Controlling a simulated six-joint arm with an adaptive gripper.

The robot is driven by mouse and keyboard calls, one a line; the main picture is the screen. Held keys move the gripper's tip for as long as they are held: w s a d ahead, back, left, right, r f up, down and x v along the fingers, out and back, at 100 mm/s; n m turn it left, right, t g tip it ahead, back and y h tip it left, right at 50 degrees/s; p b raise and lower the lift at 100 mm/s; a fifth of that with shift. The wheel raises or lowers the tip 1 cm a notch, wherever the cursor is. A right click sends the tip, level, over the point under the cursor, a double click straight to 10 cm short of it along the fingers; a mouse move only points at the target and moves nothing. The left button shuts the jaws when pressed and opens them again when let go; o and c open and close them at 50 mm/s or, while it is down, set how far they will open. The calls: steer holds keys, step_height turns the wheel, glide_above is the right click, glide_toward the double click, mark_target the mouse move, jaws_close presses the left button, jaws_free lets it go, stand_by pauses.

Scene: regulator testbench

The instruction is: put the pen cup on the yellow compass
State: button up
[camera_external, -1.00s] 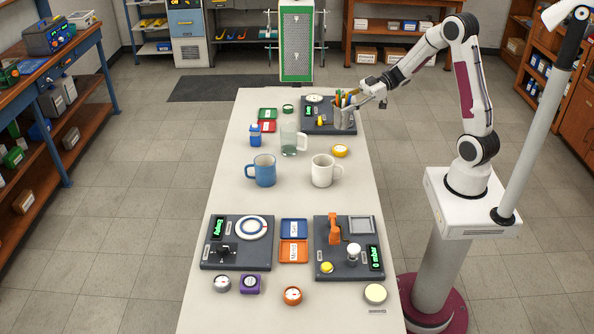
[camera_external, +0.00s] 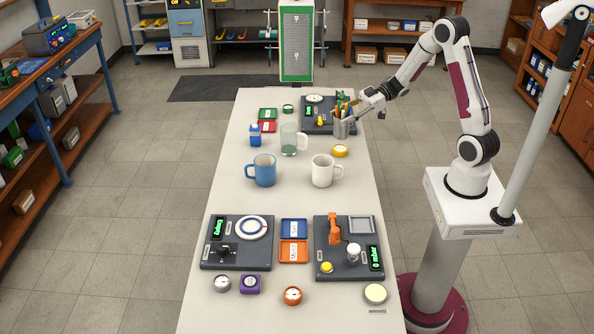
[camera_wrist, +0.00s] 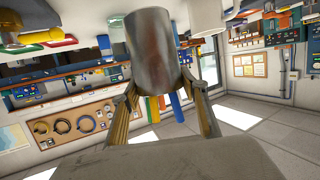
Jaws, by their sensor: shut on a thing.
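The pen cup (camera_external: 341,129) is a grey metal cup with coloured pens. My gripper (camera_external: 353,113) is shut on it near the far right edge of the table. The cup also fills the upper middle of the wrist view (camera_wrist: 153,52), between the two fingers (camera_wrist: 160,100), with blue and orange pens showing below it. The yellow compass (camera_external: 340,151) is a small round thing on the table, just nearer the camera than the cup. The cup looks apart from the compass; its height above the table is hard to tell.
A dark test panel (camera_external: 312,127) lies just behind and left of the cup. A clear glass mug (camera_external: 289,140), a white mug (camera_external: 322,171) and a blue mug (camera_external: 263,171) stand nearby. Bare table (camera_external: 300,202) lies in front of the mugs.

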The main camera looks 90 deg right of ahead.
mark_target(342, 128)
steer(key=shift+f, duration=0.75)
steer(key=shift+f, duration=1.9)
steer(key=shift+f, duration=0.1)
steer(key=o, duration=1.2)
steer(key=shift+s, duration=0.1)
steer(key=v, duration=1.2)
